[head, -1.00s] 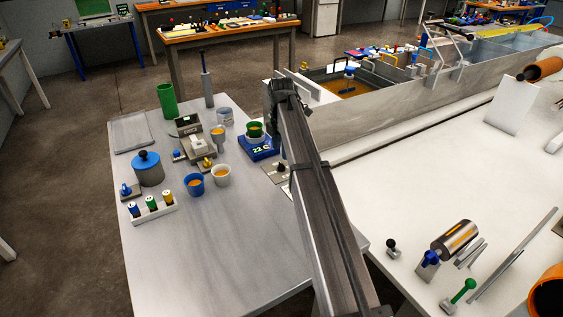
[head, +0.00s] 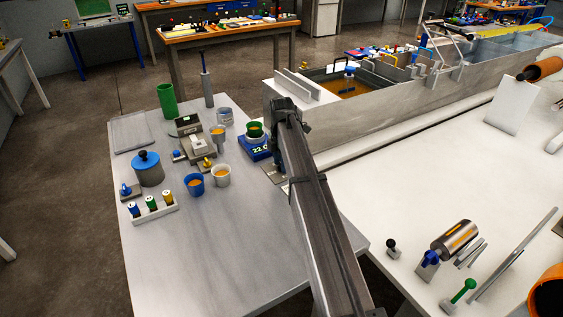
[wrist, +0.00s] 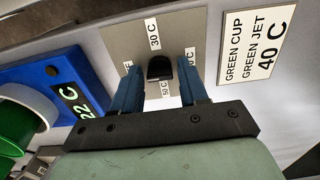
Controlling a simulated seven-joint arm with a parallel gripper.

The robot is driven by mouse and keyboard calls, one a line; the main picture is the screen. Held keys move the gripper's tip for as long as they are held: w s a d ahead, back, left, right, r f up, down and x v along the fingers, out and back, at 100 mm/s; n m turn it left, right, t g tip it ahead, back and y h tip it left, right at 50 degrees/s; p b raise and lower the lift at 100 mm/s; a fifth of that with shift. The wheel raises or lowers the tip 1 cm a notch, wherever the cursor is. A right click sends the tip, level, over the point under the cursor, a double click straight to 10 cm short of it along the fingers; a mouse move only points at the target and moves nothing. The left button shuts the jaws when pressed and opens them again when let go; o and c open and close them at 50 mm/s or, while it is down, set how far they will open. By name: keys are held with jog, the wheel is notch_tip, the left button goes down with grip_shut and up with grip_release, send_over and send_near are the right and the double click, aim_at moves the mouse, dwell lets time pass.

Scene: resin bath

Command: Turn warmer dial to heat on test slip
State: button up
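The black warmer dial (wrist: 160,68) sits on a grey plate (wrist: 117,42) in the wrist view. Its plate reads 30 C at the top and 50 C at the bottom; the side labels are partly hidden by my fingers. My gripper (wrist: 160,72) is open, one blue finger on each side of the dial, with a narrow gap showing. A white card (wrist: 262,45) reads GREEN CUP, GREEN JET, 40 C. The blue warmer (wrist: 38,76) displays 22 C and carries the green cup (wrist: 12,135). In the head view the warmer (head: 258,153) stands beside my arm, which hides the dial.
On the grey table, a white cup (head: 221,175) and a blue cup (head: 194,185) stand left of my arm. A blue-lidded pot (head: 148,170) and a rack of vials (head: 152,209) stand farther left. The bath's wall (head: 350,133) rises to the right. The table's front is clear.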

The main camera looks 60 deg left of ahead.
grip_shut()
jog(key=shift+m, duration=0.3)
